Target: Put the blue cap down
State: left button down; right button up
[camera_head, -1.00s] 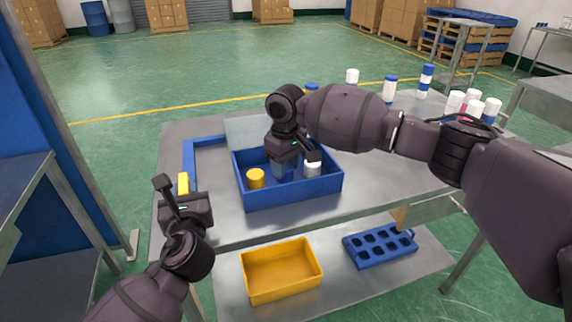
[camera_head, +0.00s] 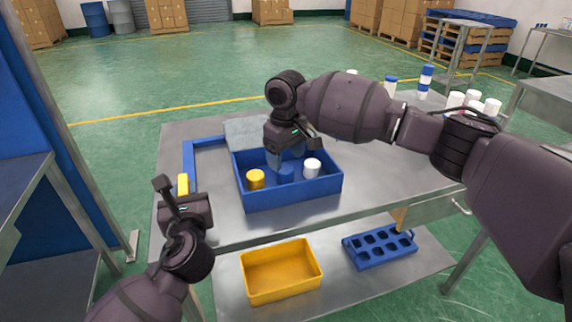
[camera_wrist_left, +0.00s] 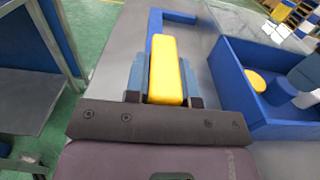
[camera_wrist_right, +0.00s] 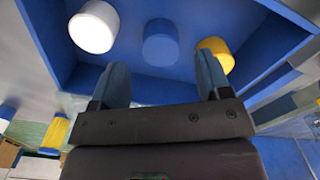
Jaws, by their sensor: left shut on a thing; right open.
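The blue cap (camera_head: 286,172) stands in the blue box (camera_head: 292,194), between a yellow cap (camera_head: 255,179) and a white cap (camera_head: 312,168). In the right wrist view the blue cap (camera_wrist_right: 160,42) is beyond the two fingertips, apart from them. My right gripper (camera_wrist_right: 163,80) is open and empty, above the box; in the head view its fingers (camera_head: 284,157) are partly hidden. My left gripper (camera_wrist_left: 164,80) is shut on a yellow block (camera_wrist_left: 166,70) left of the box, near the table's left side.
A blue angled strip (camera_head: 189,150) lies on the table left of the box. A yellow bin (camera_head: 281,270) and a blue rack with holes (camera_head: 380,247) sit on the lower shelf. Bottles (camera_head: 427,80) stand at the back right, partly hidden by my right arm.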

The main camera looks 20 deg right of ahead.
aim_at(285, 169)
pick_arm(q)
jog(key=shift+f, duration=0.4)
pick_arm(e)
notch_tip(285, 169, up, 8)
jog(key=shift+r, duration=0.25)
pick_arm(q)
jog(key=c, duration=0.9)
grip_release()
jog(key=shift+r, duration=0.25)
pick_arm(e)
jog(key=shift+r, duration=0.1)
pick_arm(q)
jog(key=shift+s, duration=0.1)
jog(key=s, duration=1.2)
